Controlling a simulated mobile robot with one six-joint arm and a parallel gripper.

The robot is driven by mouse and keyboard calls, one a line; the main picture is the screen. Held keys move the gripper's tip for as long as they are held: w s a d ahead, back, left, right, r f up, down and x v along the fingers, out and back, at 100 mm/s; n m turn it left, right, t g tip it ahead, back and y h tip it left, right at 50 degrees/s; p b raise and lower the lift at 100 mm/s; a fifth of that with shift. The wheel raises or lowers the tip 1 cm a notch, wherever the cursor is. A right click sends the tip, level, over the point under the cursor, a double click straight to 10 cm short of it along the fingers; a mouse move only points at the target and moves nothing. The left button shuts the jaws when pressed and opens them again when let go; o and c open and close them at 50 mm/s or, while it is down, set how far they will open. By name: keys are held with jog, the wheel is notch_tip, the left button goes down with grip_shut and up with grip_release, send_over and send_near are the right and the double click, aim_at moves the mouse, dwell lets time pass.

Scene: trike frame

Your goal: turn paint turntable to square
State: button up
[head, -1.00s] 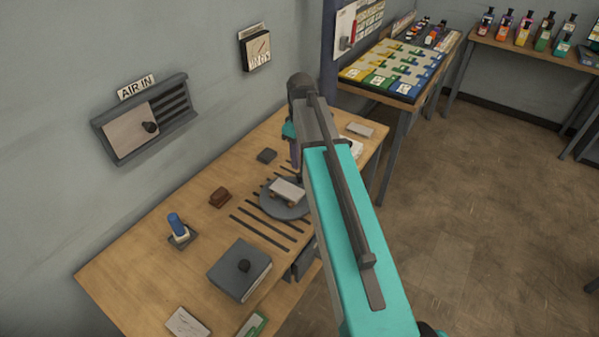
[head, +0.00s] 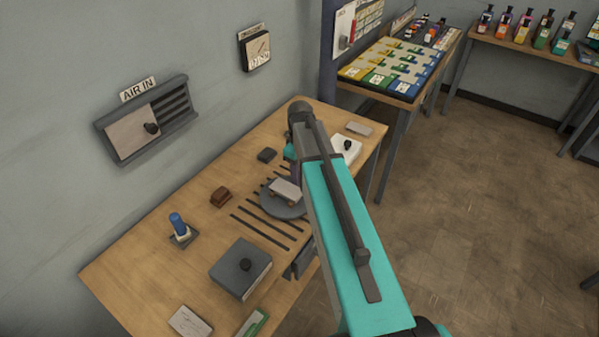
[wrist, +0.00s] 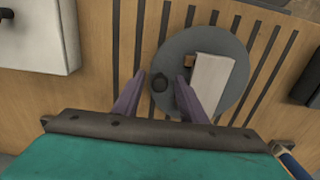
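The paint turntable is a round grey disc (head: 270,208) on the wooden table. In the wrist view the disc (wrist: 225,95) carries a pale rectangular block (wrist: 212,85) on small brown supports, sitting at an angle to the dark slots. I cannot tell whether the fingertips are down at the knob's height. In the head view my arm hides most of the gripper and part of the disc.
Dark slots (head: 262,232) run through the tabletop. A grey box with a knob (head: 240,270), a blue-topped item (head: 178,226) and a brown block (head: 221,197) stand left of the turntable. A white box with a black knob (head: 346,150) stands to the right.

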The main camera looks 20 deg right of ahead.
grip_shut()
jog(key=shift+d, duration=0.15)
dwell(0.4)
